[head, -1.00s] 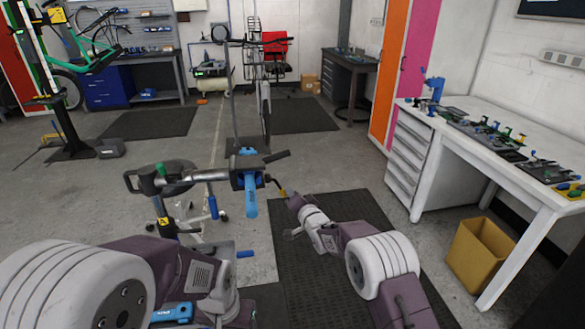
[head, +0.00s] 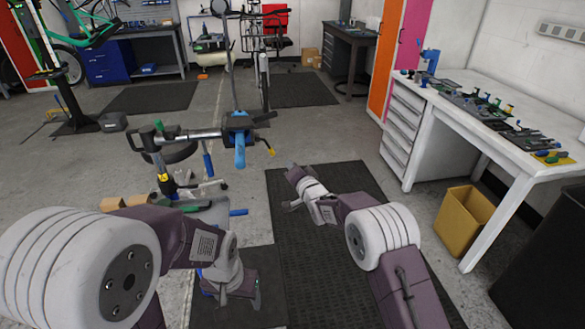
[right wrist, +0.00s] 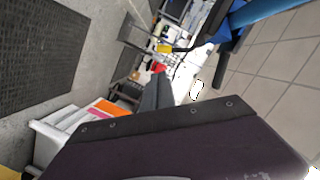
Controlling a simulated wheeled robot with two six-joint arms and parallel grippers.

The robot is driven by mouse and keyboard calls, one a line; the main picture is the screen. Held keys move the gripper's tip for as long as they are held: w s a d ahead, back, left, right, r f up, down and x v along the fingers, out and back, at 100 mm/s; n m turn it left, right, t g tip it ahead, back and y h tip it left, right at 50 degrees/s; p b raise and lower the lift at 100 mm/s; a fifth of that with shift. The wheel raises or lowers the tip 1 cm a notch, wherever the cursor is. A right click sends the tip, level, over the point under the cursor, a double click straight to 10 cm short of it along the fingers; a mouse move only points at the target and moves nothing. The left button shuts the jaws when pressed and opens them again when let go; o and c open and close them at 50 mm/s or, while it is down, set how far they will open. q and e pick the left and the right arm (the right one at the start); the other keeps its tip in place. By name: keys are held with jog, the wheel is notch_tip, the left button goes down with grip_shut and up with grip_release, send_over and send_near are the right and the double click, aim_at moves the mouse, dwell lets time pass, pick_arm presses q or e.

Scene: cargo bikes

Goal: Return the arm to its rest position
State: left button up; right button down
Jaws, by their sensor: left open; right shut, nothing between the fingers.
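My left arm comes in from the lower left in the head view and bends down. Its gripper (head: 235,291) hangs low over the dark floor mat and is open, with nothing seen in it. My right arm comes in from the lower right and is folded, pointing up and left. Its gripper (head: 291,205) is shut and empty, above the mat and clear of the repair stand. The repair stand's clamp (head: 238,132), with a blue handle and a yellow-tipped crank, stands ahead of both grippers. In the right wrist view, my dark arm link covers the lower part.
A white workbench (head: 485,150) with tools stands at the right, a yellow bin (head: 464,221) beneath it. A dark bin (head: 550,250) is at the lower right. The floor mat (head: 320,255) is clear around my right arm.

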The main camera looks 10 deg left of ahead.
jog(key=w+d+r+m+t+h+p, duration=0.1)
jog(key=d+r+p, duration=0.15)
jog(key=r, duration=0.45)
jog(key=w+d+r+t+p, duration=0.1)
jog(key=w+d+r+p, duration=0.1)
jog(key=d+r, duration=0.3)
jog(key=s+d+r+m+g+h+p, duration=0.15)
jog(key=s+d+r+h+p, duration=0.3)
jog(key=d+r, duration=0.55)
jog(key=s+d+f+g+h+p, duration=0.1)
jog(key=s+d+f+g, duration=0.1)
jog(key=s+d+f, duration=0.4)
jog(key=s+d+f+g+h+p, duration=0.15)
jog(key=s+d, duration=0.25)
jog(key=s, duration=0.4)
pick_arm(q)
notch_tip(320, 180, up, 11)
jog(key=shift+w+a, duration=0.15)
jog(key=shift+a, duration=0.1)
pick_arm(e)
jog(key=s+f+n+g, duration=0.3)
jog(key=s+f+g, duration=0.2)
jog(key=s, duration=0.7)
jog(key=s+d+f+n+g, duration=0.1)
jog(key=s+f+n+g, duration=0.3)
jog(key=s+f, duration=0.5)
jog(key=s+g, duration=0.1)
jog(key=s, duration=0.2)
jog(key=shift+d, duration=0.15)
